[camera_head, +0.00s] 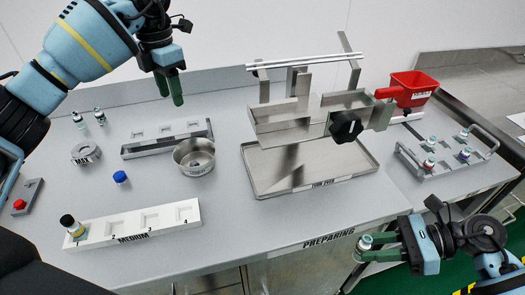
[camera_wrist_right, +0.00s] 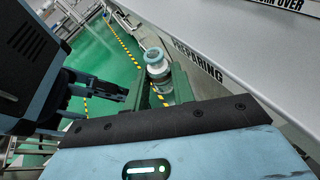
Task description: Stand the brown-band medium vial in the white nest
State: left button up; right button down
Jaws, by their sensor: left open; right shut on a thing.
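My right gripper (camera_head: 371,248) is shut on a small vial (camera_head: 365,242), held out in front of the table's front edge. In the right wrist view the held vial (camera_wrist_right: 156,66) has a teal-rimmed pale top and a clear body between the green fingers; I cannot make out its band colour. A white block (camera_head: 165,216) marked MEDIUM, with numbered square recesses, lies at the table's front left. A black-capped vial with a yellowish band (camera_head: 71,225) stands at its place 1; the other places look empty. My left gripper (camera_head: 171,92) is open and empty above the table's back left.
A metal bowl (camera_head: 194,157), blue-capped vial (camera_head: 120,178), grey ring (camera_head: 86,153) and red button (camera_head: 20,204) lie left. A steel tray (camera_head: 262,184) under a metal stand with a black knob (camera_head: 345,126) fills the middle. A handled rack (camera_head: 425,172) with several vials stands right.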

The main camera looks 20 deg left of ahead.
aim_at(119, 231)
jog(key=k, duration=1)
